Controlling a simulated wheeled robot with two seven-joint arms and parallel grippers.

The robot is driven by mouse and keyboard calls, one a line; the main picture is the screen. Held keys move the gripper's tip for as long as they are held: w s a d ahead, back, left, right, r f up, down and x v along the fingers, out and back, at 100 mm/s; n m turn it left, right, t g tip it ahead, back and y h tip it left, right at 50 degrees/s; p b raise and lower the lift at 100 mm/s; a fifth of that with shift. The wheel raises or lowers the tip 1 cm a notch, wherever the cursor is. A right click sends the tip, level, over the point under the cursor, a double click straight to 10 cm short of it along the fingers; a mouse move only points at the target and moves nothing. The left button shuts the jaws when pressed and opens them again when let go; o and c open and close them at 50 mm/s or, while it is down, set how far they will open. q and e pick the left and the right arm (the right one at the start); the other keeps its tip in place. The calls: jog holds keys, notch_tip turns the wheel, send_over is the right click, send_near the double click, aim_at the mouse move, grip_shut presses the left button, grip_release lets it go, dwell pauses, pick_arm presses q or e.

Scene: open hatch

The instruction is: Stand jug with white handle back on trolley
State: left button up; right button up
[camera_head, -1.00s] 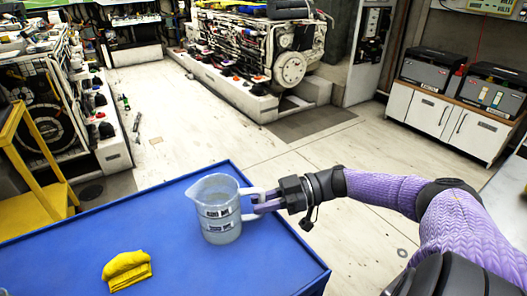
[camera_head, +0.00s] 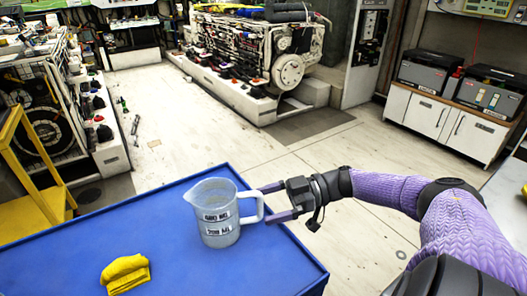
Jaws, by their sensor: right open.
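The jug (camera_head: 217,222), translucent with a white handle on its right side, stands upright on the blue top of the trolley (camera_head: 110,225), near its far right edge. My right gripper (camera_head: 268,203) is open at the right of the jug, its two fingers pointing left at the handle (camera_head: 254,206). The fingertips are close to the handle; I cannot tell whether they touch it. My left gripper is not in view.
A folded yellow cloth (camera_head: 125,273) lies on the trolley, front left of the jug. A yellow frame (camera_head: 35,190) stands at the left. The trolley top between cloth and jug is clear, and open floor (camera_head: 200,125) lies behind.

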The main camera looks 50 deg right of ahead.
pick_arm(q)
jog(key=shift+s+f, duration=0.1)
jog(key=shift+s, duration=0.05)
pick_arm(e)
jog(key=v, duration=0.5)
